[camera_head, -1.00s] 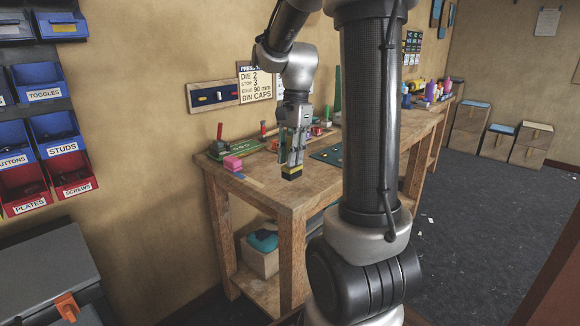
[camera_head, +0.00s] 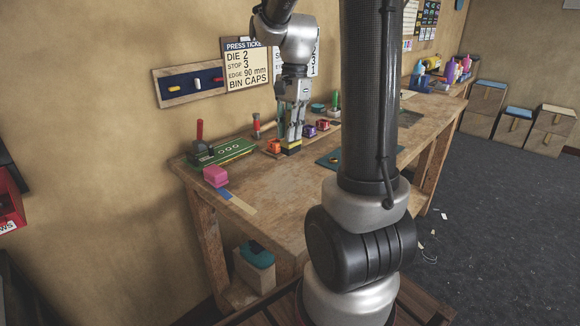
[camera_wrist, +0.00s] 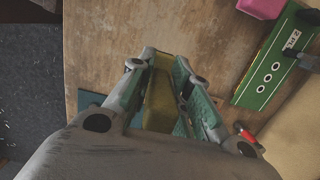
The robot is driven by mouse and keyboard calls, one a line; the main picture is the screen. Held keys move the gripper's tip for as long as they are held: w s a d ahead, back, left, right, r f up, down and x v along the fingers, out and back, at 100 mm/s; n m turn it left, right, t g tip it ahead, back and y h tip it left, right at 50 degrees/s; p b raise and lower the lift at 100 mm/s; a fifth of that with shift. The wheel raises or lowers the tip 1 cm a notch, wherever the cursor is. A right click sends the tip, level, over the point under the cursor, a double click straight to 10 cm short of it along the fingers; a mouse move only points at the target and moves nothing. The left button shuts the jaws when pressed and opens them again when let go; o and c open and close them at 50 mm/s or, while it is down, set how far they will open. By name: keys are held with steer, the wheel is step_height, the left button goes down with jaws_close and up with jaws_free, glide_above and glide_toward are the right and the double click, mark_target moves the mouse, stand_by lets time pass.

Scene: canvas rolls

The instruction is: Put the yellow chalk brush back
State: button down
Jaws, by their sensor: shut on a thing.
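My gripper (camera_head: 291,139) points down over the workbench (camera_head: 262,205), near the back of its top. In the wrist view, its two fingers (camera_wrist: 163,78) are shut on the yellow chalk brush (camera_wrist: 160,98). The brush's yellow lower end (camera_head: 292,151) shows just below the fingertips in the head view. I cannot tell whether it touches the bench or the things beside it.
A green press-like block (camera_head: 225,150) with a red handle and a pink block (camera_head: 216,176) sit at the left. Small coloured spools (camera_head: 309,131) stand close to the gripper. A dark teal mat (camera_head: 330,160) lies to the right.

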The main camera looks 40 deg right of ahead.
step_height(320, 180, down, 9)
steer(key=shift+f, duration=0.1)
stand_by(0.3)
steer(key=c, duration=1.3)
jaws_free()
steer(key=shift+f, duration=0.1)
steer(key=r, duration=0.4)
steer(key=d+r, duration=0.1)
steer(key=r, duration=0.7)
steer(key=shift+w+d, duration=0.1)
steer(key=shift+d, duration=0.05)
steer(key=s+a+r+n+t, duration=0.1)
steer(key=s+a+n, duration=0.1)
steer(key=s+n, duration=0.3)
steer(key=s+a+r+n+t+h, duration=0.1)
steer(key=s+a+n+t, duration=0.1)
steer(key=s+n, duration=0.3)
steer(key=s+a+r+n+t, duration=0.1)
steer(key=s+a+n, duration=0.3)
steer(key=s+n, duration=0.1)
steer(key=shift+s+a+n+t, duration=0.15)
steer(key=shift+s+n+t, duration=0.2)
steer(key=shift+s, duration=0.4)
